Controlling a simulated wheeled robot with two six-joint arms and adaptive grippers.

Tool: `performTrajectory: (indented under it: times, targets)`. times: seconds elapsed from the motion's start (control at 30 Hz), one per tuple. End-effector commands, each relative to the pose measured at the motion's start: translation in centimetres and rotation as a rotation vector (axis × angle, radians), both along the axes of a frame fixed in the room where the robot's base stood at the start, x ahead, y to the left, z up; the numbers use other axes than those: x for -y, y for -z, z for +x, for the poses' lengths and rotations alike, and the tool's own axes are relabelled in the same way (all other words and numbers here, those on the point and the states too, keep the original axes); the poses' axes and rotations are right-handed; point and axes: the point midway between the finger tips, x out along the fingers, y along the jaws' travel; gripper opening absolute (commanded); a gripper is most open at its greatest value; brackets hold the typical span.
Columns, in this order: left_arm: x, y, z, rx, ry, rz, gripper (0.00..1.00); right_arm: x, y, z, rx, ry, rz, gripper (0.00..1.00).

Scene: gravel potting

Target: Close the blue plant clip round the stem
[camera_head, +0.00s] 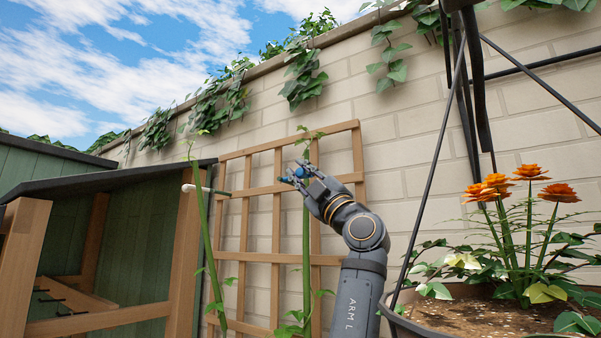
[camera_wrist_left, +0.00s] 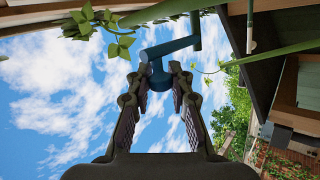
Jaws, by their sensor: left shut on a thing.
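The blue plant clip (camera_wrist_left: 172,48) is between the fingertips of my left gripper (camera_wrist_left: 157,78), which is shut on it. It shows as a bent, hook-like piece with one arm pointing up to a green stem (camera_wrist_left: 165,9). I cannot tell whether it goes round that stem. In the head view my left gripper (camera_head: 297,177) is up at the trellis beside the upright stem (camera_head: 306,240), with the clip (camera_head: 299,172) small and partly hidden by the fingers. My right gripper is in neither view.
A wooden trellis (camera_head: 264,189) stands against the pale brick wall (camera_head: 415,130). A second stem (camera_head: 204,225) on the left has a white clip-like piece (camera_head: 194,188). A wooden shelter (camera_head: 185,255) is at left. A hanging pot (camera_head: 440,328) with orange flowers (camera_head: 496,186) is at right.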

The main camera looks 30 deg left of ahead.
Motion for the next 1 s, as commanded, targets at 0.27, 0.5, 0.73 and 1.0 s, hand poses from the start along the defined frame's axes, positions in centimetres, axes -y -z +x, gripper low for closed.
performTrajectory:
  times: [0.27,0.5,0.73,1.0]
  targets:
    - [0.0,0.1,0.1,-0.002,0.0,-0.001,0.32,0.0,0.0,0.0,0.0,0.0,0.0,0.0]
    - [0.0,0.0,0.0,-0.001,0.0,-0.001,0.42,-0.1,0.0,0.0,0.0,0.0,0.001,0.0]
    - [0.0,-0.9,-0.1,0.001,0.0,0.0,0.42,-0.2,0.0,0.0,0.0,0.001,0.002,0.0]
    - [0.1,-6.6,-0.2,0.001,0.0,0.004,0.45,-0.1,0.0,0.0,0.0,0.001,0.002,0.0]
